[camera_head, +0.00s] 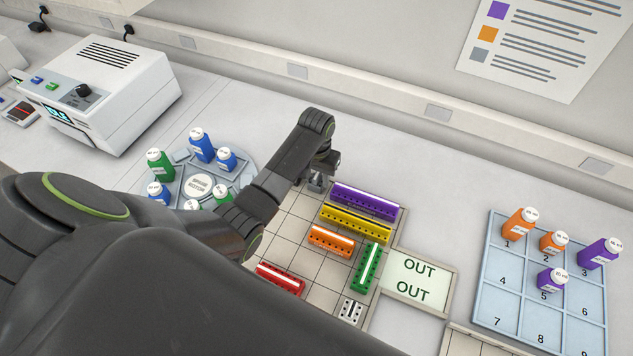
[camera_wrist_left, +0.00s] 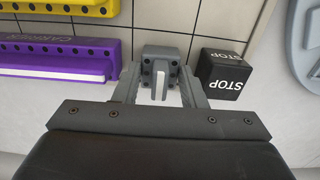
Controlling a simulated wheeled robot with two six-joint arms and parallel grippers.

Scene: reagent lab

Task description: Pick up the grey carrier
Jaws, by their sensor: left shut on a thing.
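A small grey carrier (camera_wrist_left: 160,52) with dark holes and a pale stripe sits between the fingers of my left gripper (camera_wrist_left: 160,82) in the left wrist view. The fingers are shut on it from both sides. In the head view my left gripper (camera_head: 318,181) points down at the far edge of the tiled board, just left of the purple carrier (camera_head: 365,201). The grey carrier is mostly hidden there by the gripper. I cannot tell whether it is lifted off the board. My right gripper is not in view.
Close beside the gripped carrier are a black STOP block (camera_wrist_left: 224,74) and the purple carrier. Yellow (camera_head: 355,222), orange (camera_head: 331,240), green (camera_head: 367,267) and red (camera_head: 280,279) carriers lie on the board. An OUT tray (camera_head: 414,281) and numbered bottle rack (camera_head: 497,276) stand right.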

